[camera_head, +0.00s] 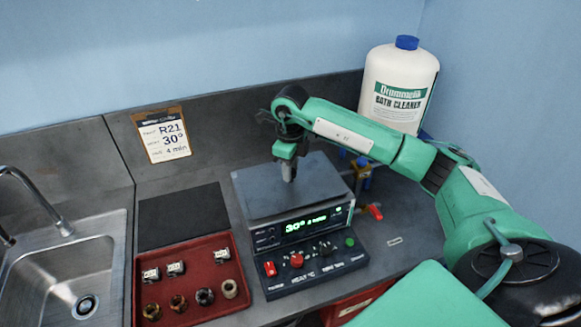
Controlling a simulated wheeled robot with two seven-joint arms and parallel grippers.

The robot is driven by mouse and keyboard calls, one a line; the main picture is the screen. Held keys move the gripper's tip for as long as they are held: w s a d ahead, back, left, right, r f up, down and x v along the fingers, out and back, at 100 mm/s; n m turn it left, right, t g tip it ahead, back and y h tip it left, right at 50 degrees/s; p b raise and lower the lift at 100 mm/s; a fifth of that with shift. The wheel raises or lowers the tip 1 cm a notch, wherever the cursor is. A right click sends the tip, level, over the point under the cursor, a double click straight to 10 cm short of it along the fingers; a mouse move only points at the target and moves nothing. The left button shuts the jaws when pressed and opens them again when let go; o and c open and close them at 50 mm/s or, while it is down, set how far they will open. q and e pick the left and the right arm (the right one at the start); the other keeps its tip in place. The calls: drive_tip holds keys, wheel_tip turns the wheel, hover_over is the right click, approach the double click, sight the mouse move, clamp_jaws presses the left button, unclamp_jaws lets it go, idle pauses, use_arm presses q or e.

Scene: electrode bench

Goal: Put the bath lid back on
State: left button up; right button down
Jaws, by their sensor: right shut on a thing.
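The grey bath lid (257,196) lies flat over the top of the bath unit (263,240), whose lit front panel reads 30°. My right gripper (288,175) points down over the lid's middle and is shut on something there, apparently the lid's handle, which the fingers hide. Whether the lid touches the rim all round cannot be told from this angle. My left gripper is not in view.
A red tray (240,295) with several small parts stands left of the bath, before a dark mat (180,215). A sink (50,275) is at far left. A bath cleaner bottle (385,85) and a red-handled valve (375,211) are at right.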

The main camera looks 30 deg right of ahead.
drive_tip(key=shift+f+b, duration=0.4)
drive_tip(key=shift+f, duration=0.1)
idle(0.3)
drive_tip(key=shift+c, duration=2.4)
unclamp_jaws()
drive_tip(key=shift+r, duration=0.1)
drive_tip(key=shift+r+p, duration=1.6)
drive_tip(key=shift+r, duration=1.85)
drive_tip(key=shift+s+f, duration=0.1)
drive_tip(key=shift+f, duration=0.05)
